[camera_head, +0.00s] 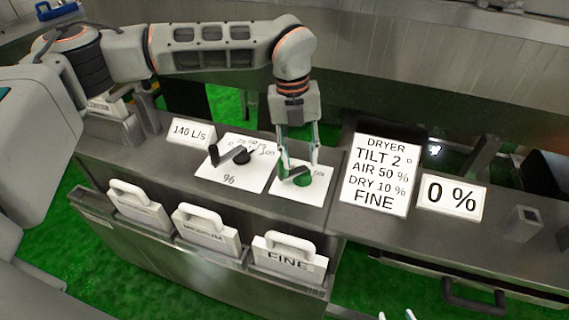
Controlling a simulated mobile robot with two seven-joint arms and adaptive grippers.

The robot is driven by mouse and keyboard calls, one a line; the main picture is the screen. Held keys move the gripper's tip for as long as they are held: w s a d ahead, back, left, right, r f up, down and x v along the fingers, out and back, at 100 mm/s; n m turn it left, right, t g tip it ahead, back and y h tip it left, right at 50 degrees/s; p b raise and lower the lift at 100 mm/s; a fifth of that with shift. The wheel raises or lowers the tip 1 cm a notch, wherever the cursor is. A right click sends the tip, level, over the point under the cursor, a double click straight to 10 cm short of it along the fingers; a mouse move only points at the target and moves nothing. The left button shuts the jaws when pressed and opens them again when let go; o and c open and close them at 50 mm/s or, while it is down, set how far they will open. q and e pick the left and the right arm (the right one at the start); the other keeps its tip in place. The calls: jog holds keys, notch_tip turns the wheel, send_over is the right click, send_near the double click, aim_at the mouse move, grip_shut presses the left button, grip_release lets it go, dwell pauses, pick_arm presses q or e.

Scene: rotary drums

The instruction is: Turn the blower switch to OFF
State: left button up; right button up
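The blower switch (301,181) is a round green knob with a dark lever, set on a white plate (313,194) on the grey console. An "ON" mark shows at the plate's upper right; any OFF mark is hidden. My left gripper (298,166) points down over the switch, its two fingers apart on either side of the lever. I cannot tell whether a finger touches the lever. Small pale tips at the bottom edge may be my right gripper (396,315); most of it is out of frame.
Left of the switch is a percent dial (240,157) with a dark lever, behind it a "140 L/s" sign (191,131). To the right stand a DRYER sign (379,175) and a "0 %" sign (452,197). Three white-handled plates, one marked FINE (289,259), line the front.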

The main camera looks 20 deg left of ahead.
aim_at(295, 170)
pick_arm(q)
jog(key=shift+n+y, duration=0.7)
jog(key=a, duration=0.1)
jog(key=w+a+r, duration=0.1)
jog(key=a, duration=0.2)
jog(key=shift+w+a+r, duration=0.1)
jog(key=shift+w+r, duration=0.2)
jog(key=shift+r, duration=0.05)
jog(key=shift+a+f, duration=0.2)
notch_tip(295, 170, down, 7)
jog(key=shift+d+f, duration=0.1)
jog(key=shift+f, duration=0.05)
grip_shut()
